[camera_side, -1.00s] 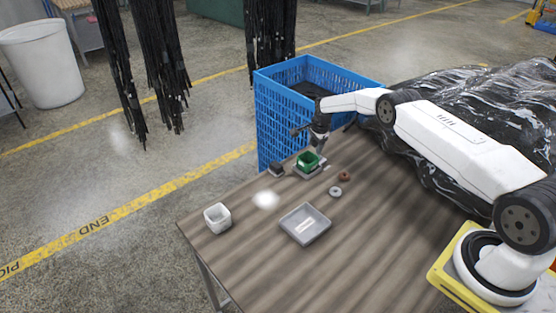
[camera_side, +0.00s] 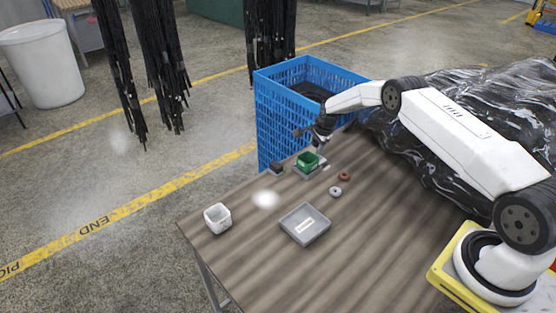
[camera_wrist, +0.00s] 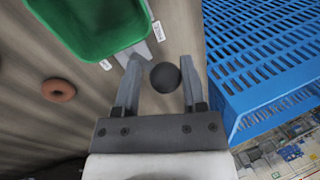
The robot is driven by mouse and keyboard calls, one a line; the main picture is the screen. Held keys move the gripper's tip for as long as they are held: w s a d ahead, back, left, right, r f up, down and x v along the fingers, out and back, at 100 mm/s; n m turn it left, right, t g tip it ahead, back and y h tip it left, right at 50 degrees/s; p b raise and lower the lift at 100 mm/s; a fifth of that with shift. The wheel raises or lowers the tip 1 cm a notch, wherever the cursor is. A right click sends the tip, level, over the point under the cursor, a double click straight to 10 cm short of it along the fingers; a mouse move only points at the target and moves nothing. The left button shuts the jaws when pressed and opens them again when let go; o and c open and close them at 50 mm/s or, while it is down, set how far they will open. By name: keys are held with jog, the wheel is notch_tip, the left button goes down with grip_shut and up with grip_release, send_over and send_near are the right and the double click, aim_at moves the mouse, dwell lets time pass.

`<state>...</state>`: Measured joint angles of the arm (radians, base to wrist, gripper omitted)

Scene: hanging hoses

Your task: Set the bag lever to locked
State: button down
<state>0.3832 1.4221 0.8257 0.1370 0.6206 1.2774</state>
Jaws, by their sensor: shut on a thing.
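The lever's round black knob (camera_wrist: 165,77) sits between the two fingers of my gripper (camera_wrist: 160,82) in the wrist view. My gripper is shut on it. The grey fitting below the knob is mostly hidden by the knob and fingers. Two small white labels (camera_wrist: 157,31) lie beside it, too small to read. In the side view my gripper (camera_side: 318,148) is low at the far table edge, right beside the green bin (camera_side: 307,160); the lever cannot be made out there.
A tall blue crate (camera_side: 285,115) stands close behind the table edge. A small dark block (camera_side: 276,168), a brown ring (camera_side: 345,176), a grey ring (camera_side: 335,191), a grey tray (camera_side: 305,224) and a white cup (camera_side: 217,218) are on the table. Black wrapped material (camera_side: 450,120) lies to the right.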

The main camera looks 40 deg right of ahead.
jog(key=shift+s+a+f+t, duration=0.1)
jog(key=shift+a+t, duration=0.05)
jog(key=shift+t, duration=0.15)
jog(key=shift+s+a+t, duration=0.1)
jog(key=shift+s+t, duration=0.05)
jog(key=shift+t, duration=0.15)
jog(key=shift+s, duration=0.1)
jog(key=shift+s+t, duration=0.1)
jog(key=shift+t, duration=0.2)
jog(key=shift+c, duration=0.7)
grip_release()
jog(key=shift+d, duration=0.2)
jog(key=shift+r, duration=0.3)
